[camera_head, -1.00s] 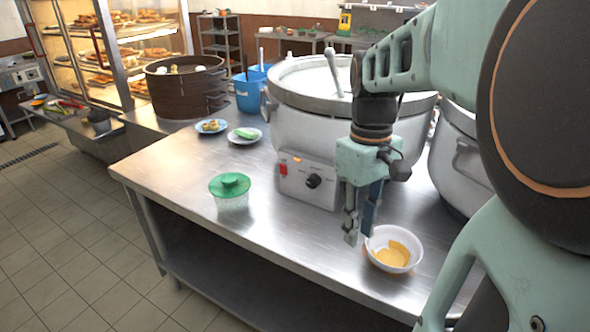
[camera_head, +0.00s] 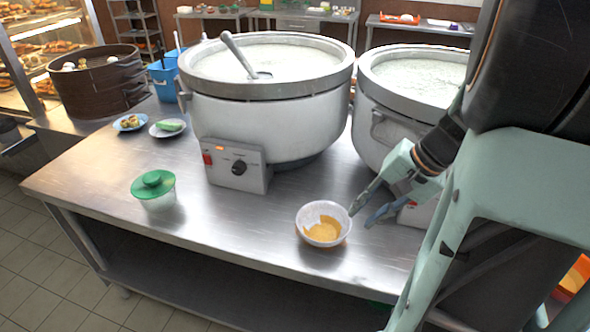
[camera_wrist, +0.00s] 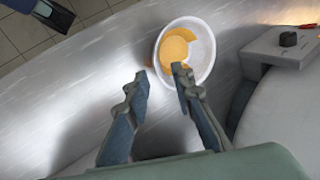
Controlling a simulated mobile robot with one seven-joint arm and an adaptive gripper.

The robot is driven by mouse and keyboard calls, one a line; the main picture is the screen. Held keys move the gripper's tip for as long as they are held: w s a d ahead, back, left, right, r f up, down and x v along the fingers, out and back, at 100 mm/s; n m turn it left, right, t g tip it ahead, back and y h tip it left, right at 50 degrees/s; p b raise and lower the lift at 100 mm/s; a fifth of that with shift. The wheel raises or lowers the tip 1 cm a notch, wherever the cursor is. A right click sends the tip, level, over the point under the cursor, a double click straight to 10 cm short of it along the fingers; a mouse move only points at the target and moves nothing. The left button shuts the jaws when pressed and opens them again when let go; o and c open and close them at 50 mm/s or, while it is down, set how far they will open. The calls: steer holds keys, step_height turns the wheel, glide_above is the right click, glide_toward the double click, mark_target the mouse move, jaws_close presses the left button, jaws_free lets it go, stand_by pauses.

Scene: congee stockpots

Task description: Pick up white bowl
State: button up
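The white bowl (camera_head: 309,213) stands upright on the steel table, near its front edge, with orange-yellow contents inside. It also shows in the wrist view (camera_wrist: 206,62), just beyond my fingertips. My gripper (camera_head: 360,214) is open and empty, to the right of the bowl and close to it in the head view. In the wrist view my two fingers (camera_wrist: 160,82) are spread apart, with the right fingertip overlapping the bowl's near edge in the picture. I cannot tell whether it touches the bowl.
A green-lidded container (camera_head: 154,188) and two small plates are at left.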

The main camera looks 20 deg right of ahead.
mark_target(345, 232)
steer(key=shift+m, duration=0.4)
steer(key=x, duration=0.3)
steer(key=b+x, duration=0.1)
steer(key=x, duration=0.3)
steer(key=d+b+x, duration=0.1)
steer(key=x, duration=0.2)
steer(key=shift+w+f, duration=0.2)
steer(key=shift+f, duration=0.25)
jaws_close()
